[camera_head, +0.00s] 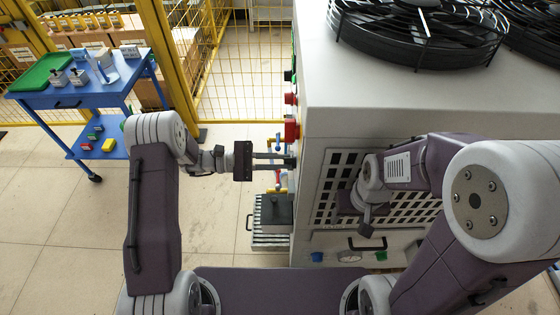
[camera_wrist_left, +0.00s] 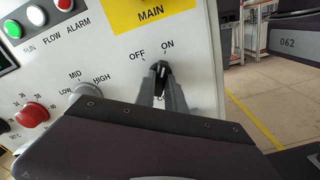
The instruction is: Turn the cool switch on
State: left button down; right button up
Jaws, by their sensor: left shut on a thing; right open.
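In the left wrist view, a black rotary switch (camera_wrist_left: 161,68) sits on the white panel below the marks OFF and ON. Its label underneath is mostly hidden; only a "C" shows. The knob's white line points up, about between the marks or a little toward ON. My left gripper (camera_wrist_left: 162,84) is shut on this knob, one finger on each side. In the head view my left gripper (camera_head: 287,160) reaches right to the heater's side panel, and the knob is hard to make out. My right gripper (camera_head: 366,216) hangs before the heater's grille, empty and open.
The large heater cabinet (camera_head: 385,110) carries black fans on top. Beside the switch are a LOW-MID-HIGH knob (camera_wrist_left: 84,92), a red knob (camera_wrist_left: 32,115) and indicator lamps. A blue cart (camera_head: 85,92) stands at far left. The floor between is clear.

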pick_arm(q)
jog(key=c, duration=1.4)
grip_release()
jog(key=a, duration=0.9)
jog(key=shift+f, duration=0.1)
